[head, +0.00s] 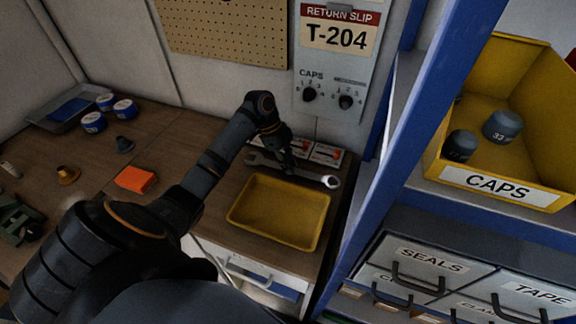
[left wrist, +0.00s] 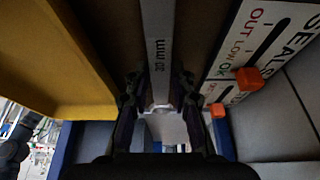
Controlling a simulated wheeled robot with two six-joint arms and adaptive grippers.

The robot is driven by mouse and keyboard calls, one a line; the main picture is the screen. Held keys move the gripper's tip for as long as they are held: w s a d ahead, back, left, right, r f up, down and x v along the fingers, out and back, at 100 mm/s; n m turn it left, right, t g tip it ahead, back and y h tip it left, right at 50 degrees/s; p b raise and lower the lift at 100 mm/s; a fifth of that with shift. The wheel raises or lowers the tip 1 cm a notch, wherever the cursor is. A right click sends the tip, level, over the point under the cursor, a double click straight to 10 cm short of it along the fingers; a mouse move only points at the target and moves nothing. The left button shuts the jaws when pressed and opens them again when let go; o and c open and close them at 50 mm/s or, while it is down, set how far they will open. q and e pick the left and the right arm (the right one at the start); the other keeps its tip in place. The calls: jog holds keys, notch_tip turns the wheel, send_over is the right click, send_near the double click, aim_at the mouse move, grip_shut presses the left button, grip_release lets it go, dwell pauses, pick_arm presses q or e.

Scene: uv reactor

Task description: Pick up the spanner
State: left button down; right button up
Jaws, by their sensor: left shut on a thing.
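The spanner (head: 312,175) is a long grey metal tool behind the yellow tray on the wooden bench in the head view. Its ring end is at the right and its other end at the left. My left gripper (head: 288,166) comes down onto the middle of its shaft. In the left wrist view the spanner (left wrist: 158,45) runs between the two fingers of my left gripper (left wrist: 159,92), which are shut on it. A size marking in mm shows on its shaft. I cannot tell whether it is clear of the bench. My right gripper is not in view.
An empty yellow tray (head: 280,237) lies just in front of the spanner. A grey panel (head: 340,75) with two knobs stands behind. A blue shelf post (head: 420,120) rises close on the right, beside a yellow caps bin (head: 475,190). An orange block (head: 135,179) lies to the left.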

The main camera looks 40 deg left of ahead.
pick_arm(q)
jog(key=s+r+p, duration=1.2)
jog(key=s+p, duration=0.2)
jog(key=shift+d, duration=0.2)
jog(key=shift+f, duration=0.1)
